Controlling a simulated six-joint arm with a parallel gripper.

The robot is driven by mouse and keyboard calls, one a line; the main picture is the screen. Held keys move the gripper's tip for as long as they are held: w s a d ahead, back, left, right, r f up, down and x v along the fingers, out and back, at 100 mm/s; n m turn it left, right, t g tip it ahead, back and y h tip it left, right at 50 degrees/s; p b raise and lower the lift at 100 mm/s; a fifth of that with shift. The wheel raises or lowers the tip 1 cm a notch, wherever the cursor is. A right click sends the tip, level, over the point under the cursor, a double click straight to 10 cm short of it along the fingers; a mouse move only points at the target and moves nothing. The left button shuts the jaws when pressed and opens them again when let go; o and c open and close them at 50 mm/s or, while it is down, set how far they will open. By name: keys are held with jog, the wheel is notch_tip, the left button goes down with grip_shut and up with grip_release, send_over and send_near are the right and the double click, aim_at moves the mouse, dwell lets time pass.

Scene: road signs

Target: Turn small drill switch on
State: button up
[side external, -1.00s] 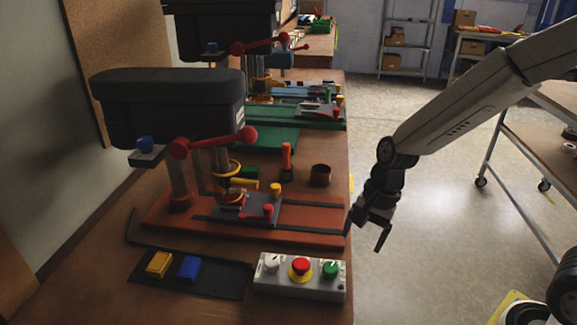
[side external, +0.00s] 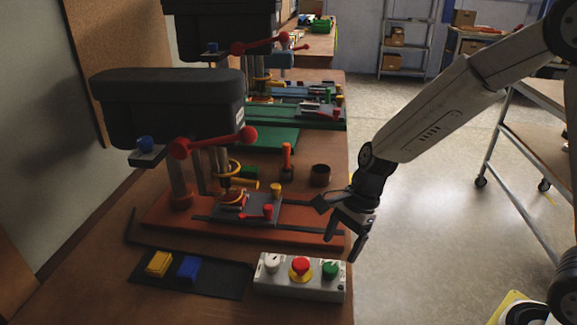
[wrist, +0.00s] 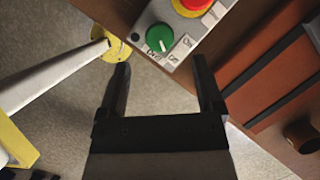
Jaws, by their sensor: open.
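The small drill press (side external: 170,105) with a black head and red handle stands at the left of the bench on a red-orange base. A grey control box (side external: 300,287) at the bench's front edge carries a white knob (side external: 271,262), a red button on a yellow collar (side external: 300,268) and a green knob (side external: 330,269). In the wrist view the green knob (wrist: 159,37) has a white pointer line, with printed labels beside it. My gripper (side external: 345,250) is open and empty, above and behind the green knob near the bench's right edge. It touches nothing that I can see.
A black tray (side external: 215,278) holding a yellow block (side external: 159,264) and a blue block (side external: 189,268) lies left of the control box. A brown cup (side external: 320,175) and an orange-handled tool (side external: 287,160) stand behind. Open floor (side external: 430,230) lies to the right.

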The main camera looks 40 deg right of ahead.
aim_at(331, 266)
jog(key=shift+x, duration=2.65)
grip_shut()
